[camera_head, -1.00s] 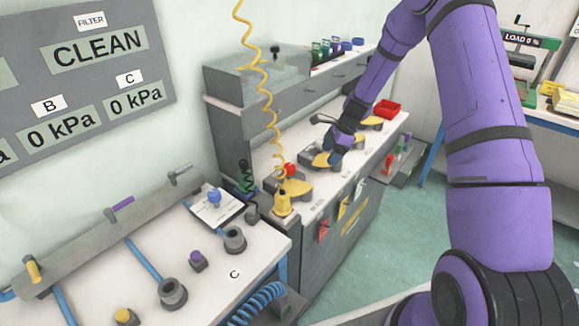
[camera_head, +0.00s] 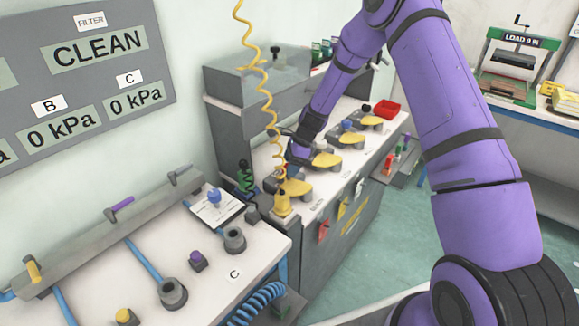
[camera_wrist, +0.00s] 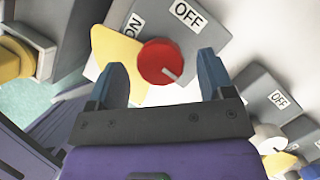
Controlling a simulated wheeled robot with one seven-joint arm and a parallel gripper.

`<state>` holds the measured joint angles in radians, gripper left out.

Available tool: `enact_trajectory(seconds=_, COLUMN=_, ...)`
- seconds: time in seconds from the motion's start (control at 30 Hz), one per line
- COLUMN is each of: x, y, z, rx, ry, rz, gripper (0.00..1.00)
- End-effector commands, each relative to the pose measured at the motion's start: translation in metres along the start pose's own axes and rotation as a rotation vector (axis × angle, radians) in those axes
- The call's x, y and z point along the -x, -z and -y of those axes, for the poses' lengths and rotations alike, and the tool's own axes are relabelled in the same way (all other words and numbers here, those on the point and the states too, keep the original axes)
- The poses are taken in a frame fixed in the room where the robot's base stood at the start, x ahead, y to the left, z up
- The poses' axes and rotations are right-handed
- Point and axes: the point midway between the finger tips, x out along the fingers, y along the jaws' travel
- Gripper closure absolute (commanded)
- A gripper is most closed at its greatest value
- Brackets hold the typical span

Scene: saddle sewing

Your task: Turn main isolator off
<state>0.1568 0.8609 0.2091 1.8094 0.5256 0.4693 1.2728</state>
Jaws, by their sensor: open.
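The isolator has a round red knob (camera_wrist: 160,62) on a grey box with a yellow plate (camera_wrist: 112,52). My gripper (camera_wrist: 162,66) is open, with one finger on each side of the knob in that view. I cannot tell whether they touch it. In the head view my gripper (camera_head: 287,166) is over the nearest station and mostly hides the knob.
Similar switches stand along the bench, one with a blue knob (camera_head: 347,125). A white knob (camera_wrist: 268,138) with its own OFF label is at the right in the wrist view. A coiled yellow cable (camera_head: 267,90) hangs beside my gripper.

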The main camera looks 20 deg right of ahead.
Motion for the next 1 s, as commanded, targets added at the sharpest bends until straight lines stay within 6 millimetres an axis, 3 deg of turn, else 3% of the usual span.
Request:
enact_trajectory(seconds=0.13, x=-0.0106, y=0.0002, z=0.0000, rx=0.000, ry=-0.001, rz=0.000, gripper=0.25)
enact_trajectory(seconds=0.47, x=-0.0128, y=0.0003, z=0.0002, rx=0.000, ry=0.001, rz=0.000, gripper=0.25)
enact_trajectory(seconds=0.77, x=-0.0127, y=0.0005, z=0.0002, rx=0.000, ry=0.001, rz=0.000, gripper=0.93)
enact_trajectory(seconds=1.0, x=-0.0125, y=0.0004, z=0.0007, rx=0.019, ry=-0.007, rz=0.000, gripper=0.93)
